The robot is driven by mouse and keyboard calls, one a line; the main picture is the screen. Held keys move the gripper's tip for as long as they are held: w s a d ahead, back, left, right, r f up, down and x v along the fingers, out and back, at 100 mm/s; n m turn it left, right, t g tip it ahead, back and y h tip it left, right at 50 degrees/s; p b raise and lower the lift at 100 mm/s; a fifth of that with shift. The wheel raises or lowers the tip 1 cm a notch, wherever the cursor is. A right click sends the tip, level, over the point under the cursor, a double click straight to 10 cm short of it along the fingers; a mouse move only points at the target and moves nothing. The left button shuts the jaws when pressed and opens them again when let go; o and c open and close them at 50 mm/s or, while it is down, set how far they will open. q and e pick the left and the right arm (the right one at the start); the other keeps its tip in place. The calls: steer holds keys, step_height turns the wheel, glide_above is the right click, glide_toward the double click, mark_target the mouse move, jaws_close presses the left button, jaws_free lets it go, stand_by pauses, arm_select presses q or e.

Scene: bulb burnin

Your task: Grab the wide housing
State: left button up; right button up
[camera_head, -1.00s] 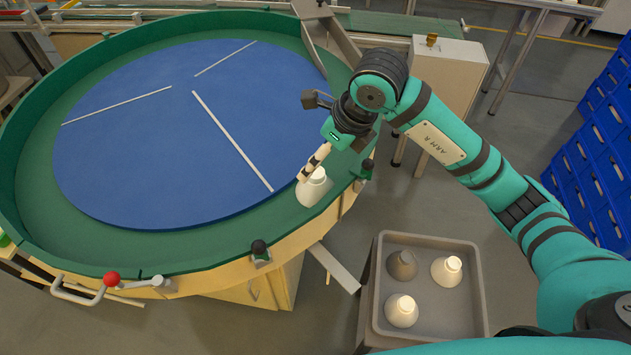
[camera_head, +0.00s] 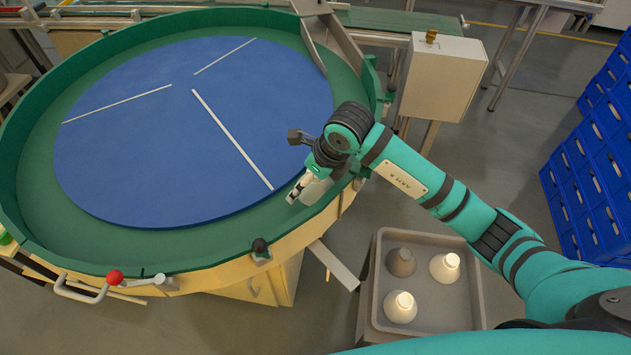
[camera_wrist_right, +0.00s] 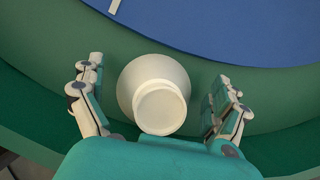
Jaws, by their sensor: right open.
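A white wide housing (camera_head: 315,188) sits on the green rim of the round table, partly hidden behind my right gripper. In the right wrist view the housing (camera_wrist_right: 156,92) is seen from above as a wide cone with a round neck. My right gripper (camera_head: 294,196) is low over the rim; in the wrist view its open fingers (camera_wrist_right: 158,100) stand on either side of the housing, with a gap on both sides. My left gripper is not in view.
A grey tray (camera_head: 438,308) at the lower right holds two white housings (camera_head: 444,267) (camera_head: 400,307) and a grey one (camera_head: 401,262). The blue disc (camera_head: 150,150) with white strips is clear. A knob (camera_head: 259,247) and a red-tipped lever (camera_head: 115,277) stand at the table's edge.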

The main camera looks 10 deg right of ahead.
steer(key=c, duration=1.2)
